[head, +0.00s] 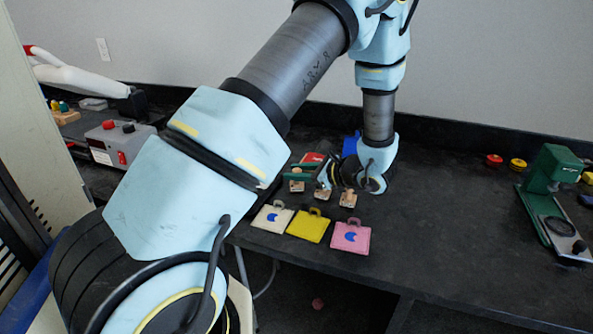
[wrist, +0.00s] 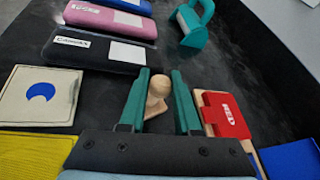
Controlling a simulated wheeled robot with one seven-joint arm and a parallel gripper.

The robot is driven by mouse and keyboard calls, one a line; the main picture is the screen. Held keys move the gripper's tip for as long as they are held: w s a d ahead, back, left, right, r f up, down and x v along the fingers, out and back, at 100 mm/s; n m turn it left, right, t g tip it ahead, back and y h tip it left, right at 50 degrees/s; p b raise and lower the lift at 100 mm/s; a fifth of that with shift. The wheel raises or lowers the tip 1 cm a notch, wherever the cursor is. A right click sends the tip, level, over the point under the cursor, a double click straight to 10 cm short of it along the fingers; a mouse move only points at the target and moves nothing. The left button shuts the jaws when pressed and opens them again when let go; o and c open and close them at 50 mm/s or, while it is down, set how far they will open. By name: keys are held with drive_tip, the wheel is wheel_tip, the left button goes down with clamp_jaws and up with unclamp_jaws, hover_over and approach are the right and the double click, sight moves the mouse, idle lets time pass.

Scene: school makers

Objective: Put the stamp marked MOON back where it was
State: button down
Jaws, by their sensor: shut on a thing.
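My gripper (head: 297,175) is low over the table, its green fingers shut on a wooden stamp (head: 296,187). In the wrist view, the stamp's round knob (wrist: 157,88) sits between the two fingers (wrist: 158,100). Its mark is not visible, and I cannot tell whether its base touches the table. Two other wooden stamps, a middle one (head: 321,194) and a right one (head: 348,199), stand under and beside my gripper.
A red pad (wrist: 223,115) and a blue pad (wrist: 291,160) lie behind the stamps. Black (wrist: 95,50), pink (wrist: 110,20) and blue cases lie beyond my fingertips, near a teal handled tool (wrist: 194,24).

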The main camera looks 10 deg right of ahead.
drive_tip(key=shift+f, duration=0.1)
drive_tip(key=shift+f, duration=0.1)
drive_tip(key=c, duration=0.6)
unclamp_jaws()
